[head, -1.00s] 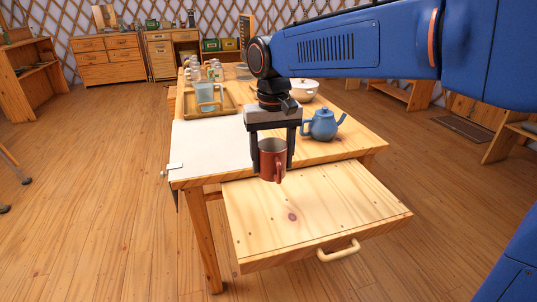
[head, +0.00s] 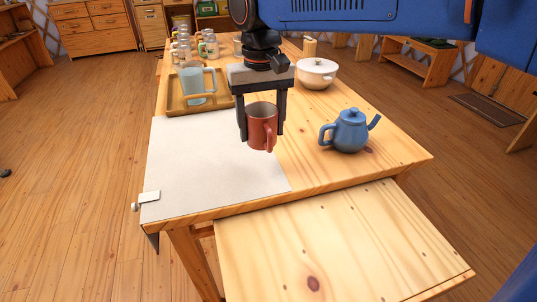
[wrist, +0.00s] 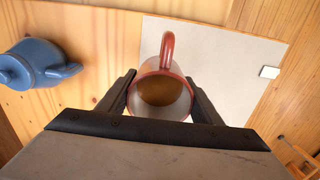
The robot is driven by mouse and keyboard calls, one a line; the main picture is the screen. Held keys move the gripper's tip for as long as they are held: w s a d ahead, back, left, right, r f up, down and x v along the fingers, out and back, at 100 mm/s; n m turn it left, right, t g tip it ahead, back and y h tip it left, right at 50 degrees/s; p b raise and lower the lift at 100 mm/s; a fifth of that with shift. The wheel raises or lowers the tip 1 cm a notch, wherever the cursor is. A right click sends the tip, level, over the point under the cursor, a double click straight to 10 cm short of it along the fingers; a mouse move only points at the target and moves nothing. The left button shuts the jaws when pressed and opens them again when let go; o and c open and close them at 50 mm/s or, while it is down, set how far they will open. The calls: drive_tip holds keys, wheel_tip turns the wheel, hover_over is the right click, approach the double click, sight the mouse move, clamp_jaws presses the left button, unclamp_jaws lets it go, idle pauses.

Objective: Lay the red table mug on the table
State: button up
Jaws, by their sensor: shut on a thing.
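The red mug (head: 261,128) is upright between the fingers of my gripper (head: 262,132), which is shut on its sides. Its handle points toward the head camera. In the wrist view the mug (wrist: 165,70) shows from above, its mouth open and its inside pale with a brownish bottom; my gripper's fingers (wrist: 162,98) press it on both sides. The mug appears above the wooden table (head: 330,175), near the right part of the white cloth (head: 205,165). I cannot tell how high it is above the surface.
A blue teapot (head: 350,131) stands right of the mug. A wooden tray (head: 178,108) with a light blue pitcher (head: 192,88) is behind left, with several glass jars beyond. A white pot (head: 316,74) stands behind right. A pulled-out drawer (head: 340,250) juts from the front. Bare wood lies in front of the teapot.

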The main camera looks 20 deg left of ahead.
sight(261, 110)
drive_tip(key=shift+f, duration=4.35)
drive_tip(key=shift+f, duration=0.1)
drive_tip(key=o, duration=1.3)
drive_tip(key=shift+c, duration=0.2)
wheel_tip(261, 110, up, 12)
drive_tip(key=shift+f, duration=0.15)
drive_tip(key=shift+r, duration=0.3)
